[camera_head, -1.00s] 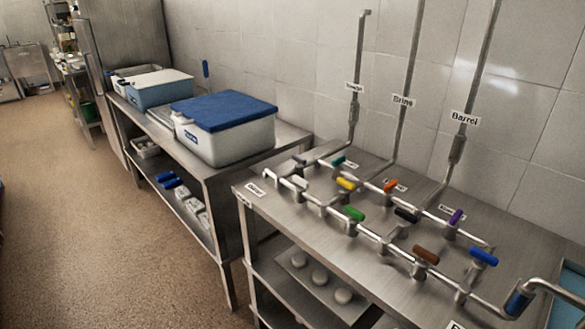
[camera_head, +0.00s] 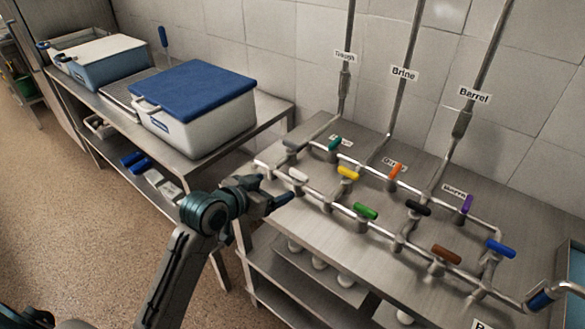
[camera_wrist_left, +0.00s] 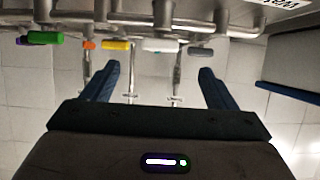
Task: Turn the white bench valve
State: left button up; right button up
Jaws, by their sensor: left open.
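The white bench valve (camera_head: 298,175) has a short white handle on the near pipe run, at the left end of the steel bench. It also shows in the left wrist view (camera_wrist_left: 160,46), upside down, ahead of and between the fingers. My left gripper (camera_head: 283,200) is just to the left and near side of the white handle, apart from it. In the left wrist view the left gripper (camera_wrist_left: 161,85) is open, with nothing between its fingers. My right gripper is not in view.
Other handles stand close by: grey (camera_head: 295,146), teal (camera_head: 335,144), yellow (camera_head: 348,172) and green (camera_head: 366,211). Black, orange, brown, purple and blue handles are farther right. A white box with a blue lid (camera_head: 190,95) stands on the left table.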

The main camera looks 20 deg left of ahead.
aim_at(298, 173)
pick_arm(q)
jog(key=x, duration=0.3)
jog(key=p+x, duration=0.1)
jog(key=x, duration=0.3)
jog(key=r+p+x, duration=0.1)
jog(key=x, duration=0.2)
jog(key=shift+w+d, duration=0.1)
jog(key=shift+w, duration=0.5)
jog(key=shift+c, duration=0.4)
jog(key=c, duration=0.9)
